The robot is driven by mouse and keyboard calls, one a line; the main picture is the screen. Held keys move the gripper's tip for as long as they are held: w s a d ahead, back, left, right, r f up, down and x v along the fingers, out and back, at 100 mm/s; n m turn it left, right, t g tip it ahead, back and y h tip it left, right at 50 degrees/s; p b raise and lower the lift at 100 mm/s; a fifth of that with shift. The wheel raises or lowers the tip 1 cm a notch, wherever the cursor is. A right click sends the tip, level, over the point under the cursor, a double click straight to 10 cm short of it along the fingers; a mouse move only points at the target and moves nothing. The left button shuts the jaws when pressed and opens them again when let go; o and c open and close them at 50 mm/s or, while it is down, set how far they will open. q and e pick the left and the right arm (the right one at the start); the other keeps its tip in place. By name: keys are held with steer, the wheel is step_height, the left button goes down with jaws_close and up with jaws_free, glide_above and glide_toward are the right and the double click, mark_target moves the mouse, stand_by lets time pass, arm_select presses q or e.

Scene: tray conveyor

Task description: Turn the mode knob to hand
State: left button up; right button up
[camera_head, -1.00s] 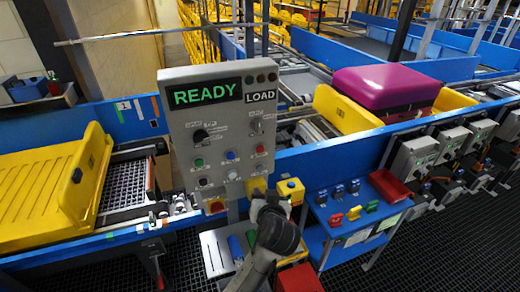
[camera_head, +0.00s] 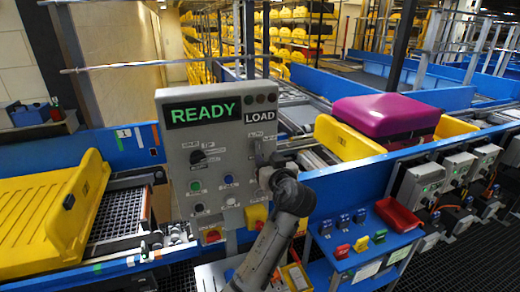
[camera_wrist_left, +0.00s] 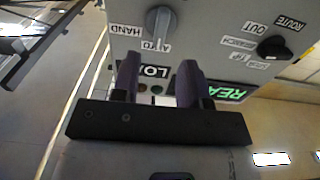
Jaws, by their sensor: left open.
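The grey control panel (camera_head: 225,160) stands upright with a green READY display (camera_head: 203,112) and a LOAD sign. The mode knob (camera_wrist_left: 160,22) is grey, between HAND and AUTO labels in the left wrist view. Its handle seems to point towards AUTO, whose lettering it partly covers. My right gripper is not in view.
A black knob (camera_wrist_left: 275,47) with ROUTE and OUT labels is beside the mode knob. Push buttons sit lower on the panel. A blue stand (camera_head: 345,270) with a red bin (camera_head: 397,215) is at the right. A yellow tray (camera_head: 45,215) is at the left.

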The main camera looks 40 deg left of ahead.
mark_target(259, 149)
arm_select(q)
steer(key=shift+p+x, duration=0.4)
steer(key=shift+x, duration=2.7)
steer(key=shift+c, duration=0.2)
jaws_close()
